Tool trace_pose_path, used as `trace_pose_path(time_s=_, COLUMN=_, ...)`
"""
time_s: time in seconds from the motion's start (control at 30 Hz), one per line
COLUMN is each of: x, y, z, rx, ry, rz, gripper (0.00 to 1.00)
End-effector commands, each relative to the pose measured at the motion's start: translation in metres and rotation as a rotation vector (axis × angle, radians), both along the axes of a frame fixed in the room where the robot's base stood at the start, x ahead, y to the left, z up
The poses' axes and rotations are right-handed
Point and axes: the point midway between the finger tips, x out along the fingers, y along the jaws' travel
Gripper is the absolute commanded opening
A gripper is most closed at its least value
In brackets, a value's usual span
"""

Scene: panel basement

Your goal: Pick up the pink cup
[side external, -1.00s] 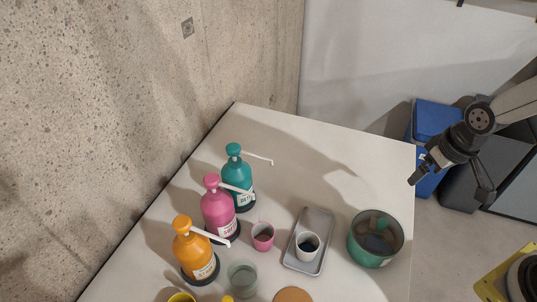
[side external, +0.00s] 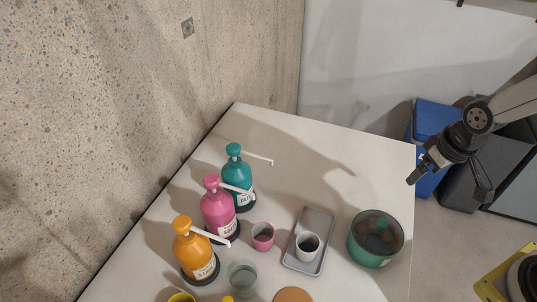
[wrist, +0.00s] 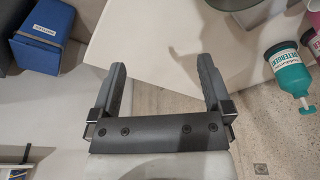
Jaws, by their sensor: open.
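The pink cup (side external: 263,237) stands upright on the white table, just right of the pink pump bottle (side external: 218,212) and left of the grey tray. Its dark inside shows from above. My gripper (side external: 447,181) is open and empty, at the right beyond the table's right edge, well apart from the cup. In the wrist view my gripper (wrist: 162,85) shows its two fingers spread wide with nothing between them. In that view a cut-off pink edge shows at the top right corner, and I cannot tell whether the cup is in it.
A teal bottle (side external: 236,175) and an orange bottle (side external: 193,252) with long spouts flank the pink one. A grey tray (side external: 322,220) holds a white cup (side external: 307,246). A green pot (side external: 375,239) stands at right; a clear glass (side external: 242,277) is in front. The table's far part is clear.

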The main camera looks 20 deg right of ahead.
Motion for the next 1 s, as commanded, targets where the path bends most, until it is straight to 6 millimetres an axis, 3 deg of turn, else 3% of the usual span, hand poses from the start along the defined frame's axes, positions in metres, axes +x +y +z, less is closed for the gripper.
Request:
trace_pose_path(time_s=0.17, x=0.015, y=0.018, z=-0.001, rx=0.001, ry=-0.001, rz=0.075, gripper=1.0)
trace_pose_path(time_s=0.37, x=0.046, y=0.067, z=-0.004, rx=0.002, ry=-0.005, rz=0.26, gripper=1.0)
trace_pose_path(time_s=0.67, x=0.079, y=0.184, z=-0.02, rx=0.008, ry=-0.016, rz=0.618, gripper=1.0)
trace_pose_path(time_s=0.8, x=0.079, y=0.24, z=-0.031, rx=0.012, ry=-0.023, rz=0.776, gripper=1.0)
trace_pose_path(time_s=1.0, x=0.072, y=0.296, z=-0.042, rx=0.017, ry=-0.032, rz=0.927, gripper=1.0)
